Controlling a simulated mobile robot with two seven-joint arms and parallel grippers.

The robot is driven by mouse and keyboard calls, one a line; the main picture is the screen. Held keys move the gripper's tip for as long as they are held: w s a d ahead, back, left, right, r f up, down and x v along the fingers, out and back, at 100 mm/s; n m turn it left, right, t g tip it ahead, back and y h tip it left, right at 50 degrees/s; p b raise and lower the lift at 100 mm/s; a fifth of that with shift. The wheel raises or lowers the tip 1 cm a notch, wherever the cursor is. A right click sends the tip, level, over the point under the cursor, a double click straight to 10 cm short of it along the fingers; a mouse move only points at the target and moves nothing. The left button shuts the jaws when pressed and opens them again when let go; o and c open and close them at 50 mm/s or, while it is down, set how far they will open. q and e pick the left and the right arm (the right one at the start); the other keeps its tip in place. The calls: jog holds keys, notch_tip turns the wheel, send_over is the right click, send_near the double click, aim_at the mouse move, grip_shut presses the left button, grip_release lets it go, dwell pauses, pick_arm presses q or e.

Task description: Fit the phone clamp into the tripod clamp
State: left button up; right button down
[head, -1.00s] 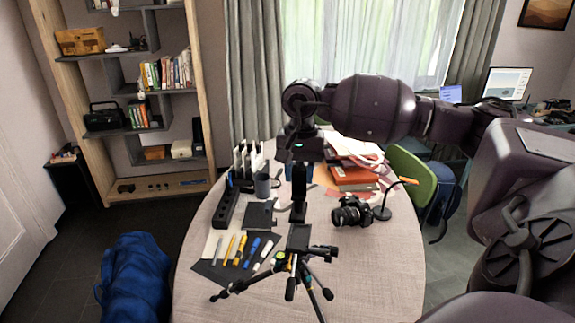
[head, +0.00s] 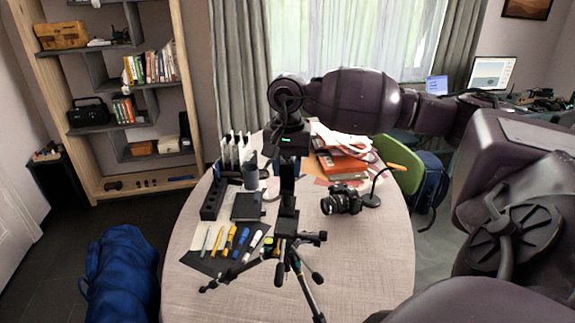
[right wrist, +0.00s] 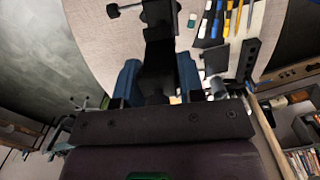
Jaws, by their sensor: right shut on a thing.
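The black phone clamp (head: 288,192) is held upright in my right gripper (head: 287,165), which is above the tripod. In the right wrist view the dark clamp (right wrist: 158,45) sits between the blue fingers of the right gripper (right wrist: 158,82). The tripod (head: 293,254) stands at the front of the table, legs spread, with its black tripod clamp (head: 312,237) on top. The phone clamp's lower end meets or overlaps the tripod clamp in the head view. I cannot tell whether it is seated. My left gripper is out of view.
On the round table (head: 365,270), pens lie on a dark mat (head: 208,262) left of the tripod. A black organizer (head: 212,198), a cup (head: 250,177) and a camera (head: 341,199) stand farther back. Books (head: 341,165) are behind. The front right is clear.

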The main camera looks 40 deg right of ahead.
aim_at(287, 187)
jog(key=shift+f+b, duration=0.85)
jog(key=shift+f, duration=0.6)
jog(key=shift+b, duration=0.3)
dwell(0.4)
dwell(0.3)
jog(key=shift+b, duration=0.35)
